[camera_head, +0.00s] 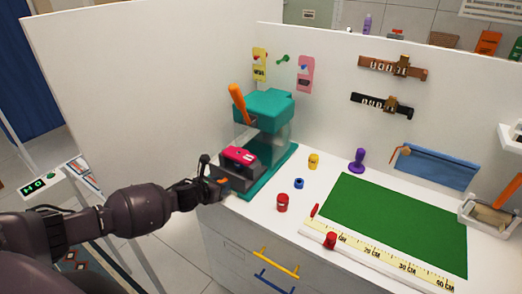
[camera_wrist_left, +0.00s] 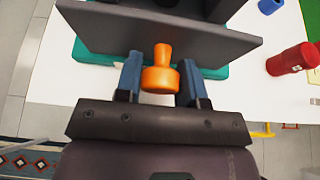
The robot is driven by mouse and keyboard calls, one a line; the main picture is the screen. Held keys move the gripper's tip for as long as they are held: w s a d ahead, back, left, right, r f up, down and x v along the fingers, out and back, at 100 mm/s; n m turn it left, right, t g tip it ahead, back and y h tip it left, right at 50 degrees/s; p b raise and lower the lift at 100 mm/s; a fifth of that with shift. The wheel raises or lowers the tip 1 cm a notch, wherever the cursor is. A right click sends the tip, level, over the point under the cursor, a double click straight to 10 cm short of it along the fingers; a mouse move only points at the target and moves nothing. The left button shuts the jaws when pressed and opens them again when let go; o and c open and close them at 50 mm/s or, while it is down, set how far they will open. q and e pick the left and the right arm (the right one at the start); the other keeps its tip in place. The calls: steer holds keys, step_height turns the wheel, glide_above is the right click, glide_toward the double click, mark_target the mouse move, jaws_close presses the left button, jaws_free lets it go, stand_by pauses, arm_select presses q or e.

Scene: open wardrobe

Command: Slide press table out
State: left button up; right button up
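The press stands on the counter, with a teal head (camera_head: 263,105), a teal base (camera_head: 270,175) and an orange lever (camera_head: 238,100). Its dark grey press table (camera_head: 226,170) sits low at the front, with a magenta piece (camera_head: 238,155) on top. In the left wrist view the press table (camera_wrist_left: 105,30) is a grey slab with an orange knob (camera_wrist_left: 161,76) on its front. My left gripper (camera_wrist_left: 161,82) has one finger on each side of the knob, open, with no clear squeeze visible. In the head view my left gripper (camera_head: 222,185) is at the press table's front. My right gripper is not in view.
A red jar (camera_head: 282,203), a blue ring (camera_head: 299,183) and a yellow jar (camera_head: 313,161) stand right of the press. A green mat (camera_head: 395,222) covers the counter farther right. Drawer handles (camera_head: 275,263) stick out below the front edge. A white wall stands behind.

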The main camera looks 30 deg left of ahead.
arm_select(q)
steer(key=shift+s, duration=0.35)
steer(key=shift+o, duration=0.4)
steer(key=shift+o, duration=0.6)
steer(key=shift+s, duration=0.15)
steer(key=shift+s+p, duration=0.4)
steer(key=shift+s, duration=0.05)
steer(key=shift+o, duration=1.2)
steer(key=shift+s, duration=0.1)
steer(key=shift+s+a, duration=0.1)
steer(key=shift+s, duration=0.4)
